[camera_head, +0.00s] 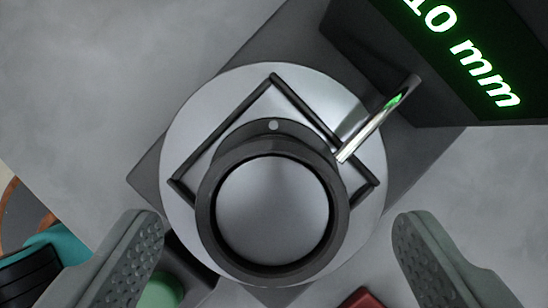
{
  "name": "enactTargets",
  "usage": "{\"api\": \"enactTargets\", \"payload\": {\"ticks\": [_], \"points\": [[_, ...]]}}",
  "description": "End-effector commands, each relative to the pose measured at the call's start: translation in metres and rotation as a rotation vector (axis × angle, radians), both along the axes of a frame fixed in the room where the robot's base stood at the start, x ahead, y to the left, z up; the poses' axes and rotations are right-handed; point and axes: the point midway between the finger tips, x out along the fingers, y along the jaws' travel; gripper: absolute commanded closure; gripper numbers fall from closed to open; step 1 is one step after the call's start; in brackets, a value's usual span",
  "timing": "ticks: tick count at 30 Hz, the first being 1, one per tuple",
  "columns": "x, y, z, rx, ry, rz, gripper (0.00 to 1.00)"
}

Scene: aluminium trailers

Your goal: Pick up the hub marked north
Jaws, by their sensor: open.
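A dark round hub (205,220) with a flat grey top sits at the middle of the view, between my fingers. A small light dot shows on its collar at the upper edge. No readable "north" mark shows, so I cannot tell if it is the hub named. It stands over a silver round plate (187,130) with a dark angular frame on it. My gripper (277,228) is open, one finger at lower left and one at lower right, both apart from the hub. Nothing is held.
A gauge with a lit green display (465,50) ending in "10 mm" stands at upper right. Its shiny probe (375,122) reaches over the plate towards the hub. A green round thing (162,291), a red thing (362,299) and a teal thing (64,240) lie below. Grey surface is clear at upper left.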

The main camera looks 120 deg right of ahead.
Motion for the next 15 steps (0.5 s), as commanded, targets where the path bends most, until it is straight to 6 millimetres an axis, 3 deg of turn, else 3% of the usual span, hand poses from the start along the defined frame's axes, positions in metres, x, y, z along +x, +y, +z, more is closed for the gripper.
{"api": "enactTargets", "payload": {"ticks": [15], "points": [[0.008, 0.019, -0.047, 0.0, 0.001, 0.0, 0.2]]}}
